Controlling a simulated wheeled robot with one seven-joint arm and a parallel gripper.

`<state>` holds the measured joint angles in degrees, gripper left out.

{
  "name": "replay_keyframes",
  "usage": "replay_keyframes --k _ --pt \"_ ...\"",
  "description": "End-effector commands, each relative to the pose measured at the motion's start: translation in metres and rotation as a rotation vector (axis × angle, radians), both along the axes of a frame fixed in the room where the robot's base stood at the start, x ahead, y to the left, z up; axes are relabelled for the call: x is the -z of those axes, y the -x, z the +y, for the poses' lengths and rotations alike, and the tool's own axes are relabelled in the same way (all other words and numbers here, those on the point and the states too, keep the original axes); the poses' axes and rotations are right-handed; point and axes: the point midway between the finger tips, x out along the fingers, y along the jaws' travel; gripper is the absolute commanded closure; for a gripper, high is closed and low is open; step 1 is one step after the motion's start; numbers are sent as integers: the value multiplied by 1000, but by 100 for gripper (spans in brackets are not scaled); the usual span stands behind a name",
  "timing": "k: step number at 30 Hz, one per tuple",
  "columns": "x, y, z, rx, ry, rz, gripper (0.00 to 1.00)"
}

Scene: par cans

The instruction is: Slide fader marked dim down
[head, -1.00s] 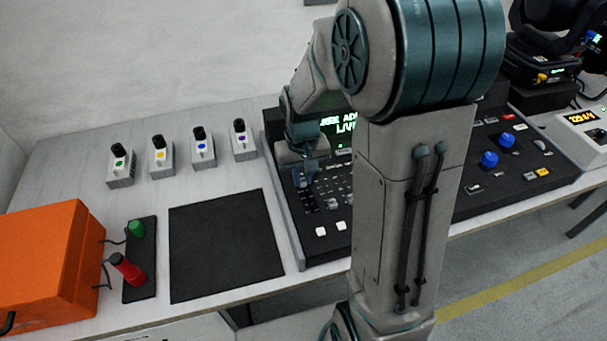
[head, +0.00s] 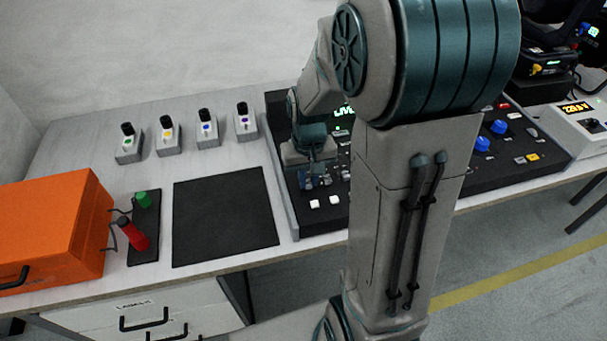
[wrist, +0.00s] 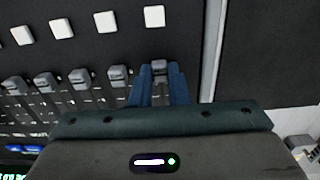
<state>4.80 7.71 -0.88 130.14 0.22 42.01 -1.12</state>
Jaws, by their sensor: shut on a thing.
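The lighting console (head: 292,220) is a black desk in the head view, partly hidden behind my arm. In the wrist view a row of grey fader caps runs across it. My gripper (wrist: 160,78), with blue fingers, is shut on the fader cap at the right end of that row (wrist: 159,66). This cap sits slightly nearer the white buttons than its neighbour (wrist: 118,75). In the head view my gripper (head: 313,182) is low over the console's near left part. No dim marking is readable.
White square buttons (wrist: 154,16) lie just beyond the fader row in the wrist view. A black mat (head: 225,217), several small switch boxes (head: 207,140) and an orange case (head: 50,230) are left of the console. A desk with blue knobs (head: 499,127) is right.

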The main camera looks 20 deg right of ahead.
Motion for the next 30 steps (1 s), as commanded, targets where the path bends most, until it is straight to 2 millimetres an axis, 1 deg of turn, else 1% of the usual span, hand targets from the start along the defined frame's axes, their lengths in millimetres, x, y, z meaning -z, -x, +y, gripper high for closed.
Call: replay_keyframes --k 2,3,5,13,17,20,30 --pt "0 1 0 1 -1 4 100" --pt "0 1 1 1 -1 4 77" --pt "0 1 1 0 -1 4 62" --pt "0 1 1 -1 0 3 62" --pt "-8 0 1 -2 0 0 62" --pt "-24 0 1 -2 0 -2 62" --pt "-100 -1 1 -2 0 -3 62"
